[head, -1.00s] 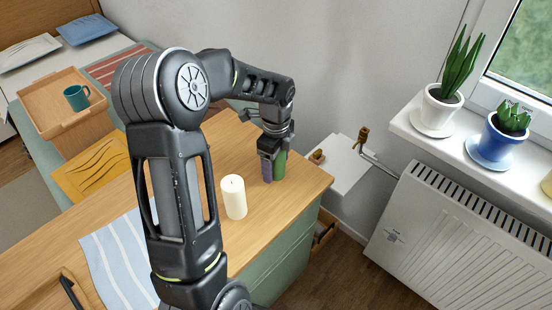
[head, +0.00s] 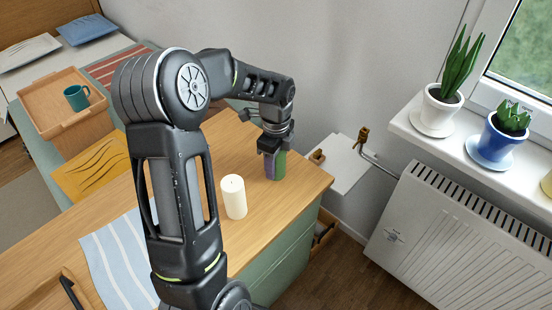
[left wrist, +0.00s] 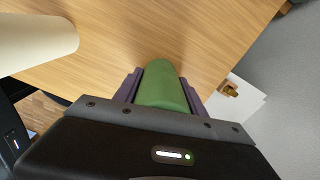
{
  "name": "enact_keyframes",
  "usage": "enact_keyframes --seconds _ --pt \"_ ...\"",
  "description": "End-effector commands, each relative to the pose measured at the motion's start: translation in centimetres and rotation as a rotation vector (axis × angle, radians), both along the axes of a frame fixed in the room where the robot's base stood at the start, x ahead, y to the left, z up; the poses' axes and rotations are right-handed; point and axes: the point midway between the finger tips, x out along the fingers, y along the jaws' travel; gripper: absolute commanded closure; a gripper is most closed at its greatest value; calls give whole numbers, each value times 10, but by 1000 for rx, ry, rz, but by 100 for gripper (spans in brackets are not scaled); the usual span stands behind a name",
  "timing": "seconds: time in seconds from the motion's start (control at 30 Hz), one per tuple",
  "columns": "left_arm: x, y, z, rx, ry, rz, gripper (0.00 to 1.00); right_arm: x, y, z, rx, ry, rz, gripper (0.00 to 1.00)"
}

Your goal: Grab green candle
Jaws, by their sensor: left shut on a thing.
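The green candle (head: 281,165) stands upright on the wooden dresser top near its far right corner. It also shows in the left wrist view (left wrist: 161,88), between the two purple finger pads. My left gripper (head: 274,168) reaches down from above and is shut on the candle, one finger on each side. In the head view the gripper hides part of the candle. My right gripper is not in view.
A white candle (head: 234,197) stands close by on the dresser top (head: 200,272). A striped cloth (head: 115,262) lies at the front left. The wall, a small white shelf (head: 345,163) and a radiator (head: 450,250) are beyond the dresser's right end.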

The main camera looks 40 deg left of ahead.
Motion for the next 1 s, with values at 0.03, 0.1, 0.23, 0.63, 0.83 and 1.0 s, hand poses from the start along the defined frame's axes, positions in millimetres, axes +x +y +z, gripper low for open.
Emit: enact_keyframes --seconds 0.03,0.1,0.23,0.63,0.83,1.0 --pt "0 0 0 0 0 0 73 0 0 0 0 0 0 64" --pt "0 0 0 0 0 0 78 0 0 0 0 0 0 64" --pt "0 0 0 0 0 0 89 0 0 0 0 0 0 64" --pt "0 0 1 0 -1 0 100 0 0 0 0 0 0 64" --pt "1 0 12 1 -4 0 100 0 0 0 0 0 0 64" --pt "2 0 41 1 -7 -1 100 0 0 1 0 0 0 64"
